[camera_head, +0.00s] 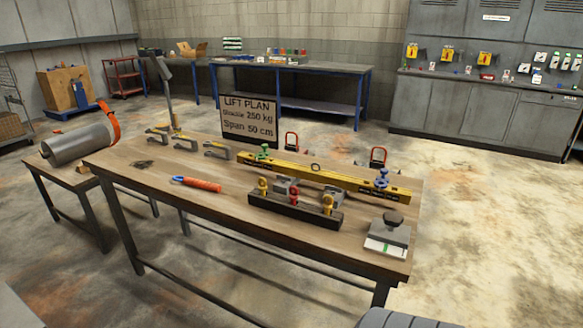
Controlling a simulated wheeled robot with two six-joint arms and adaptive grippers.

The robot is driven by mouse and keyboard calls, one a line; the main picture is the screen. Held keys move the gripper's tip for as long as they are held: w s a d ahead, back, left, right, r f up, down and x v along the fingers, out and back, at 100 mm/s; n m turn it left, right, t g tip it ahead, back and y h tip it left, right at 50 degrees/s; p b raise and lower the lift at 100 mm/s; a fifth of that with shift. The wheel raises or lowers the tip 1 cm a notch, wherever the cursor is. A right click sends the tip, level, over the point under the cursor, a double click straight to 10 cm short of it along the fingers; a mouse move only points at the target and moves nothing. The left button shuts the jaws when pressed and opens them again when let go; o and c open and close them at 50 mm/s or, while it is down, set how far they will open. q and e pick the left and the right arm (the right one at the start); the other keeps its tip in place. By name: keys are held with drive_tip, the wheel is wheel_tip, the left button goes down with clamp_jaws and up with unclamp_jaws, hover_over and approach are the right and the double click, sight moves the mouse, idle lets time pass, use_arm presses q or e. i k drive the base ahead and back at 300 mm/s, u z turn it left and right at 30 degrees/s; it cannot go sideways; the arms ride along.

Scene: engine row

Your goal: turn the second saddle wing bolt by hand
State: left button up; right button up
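A yellow beam (330,177) lies along the far side of the wooden workbench. A green saddle fitting (264,151) sits on its left end and a blue saddle fitting (382,178) on its right end. Each seems to have a small wing-shaped bolt on top; the details are too small to tell how far either is turned. The picture does not mark which saddle is the second. Neither of my grippers is in view, and nothing touches the saddles.
A dark rack (295,207) with yellow and red shackles stands before the beam. A lift plan sign (249,119) stands behind. An orange-handled tool (197,184), grey clamps (186,142) and a grey device (387,236) lie on the bench (240,207). The front left is clear.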

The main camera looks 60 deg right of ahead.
sight(284, 180)
drive_tip(key=z, duration=0.55)
drive_tip(key=i, duration=0.85)
drive_tip(key=z, duration=0.8)
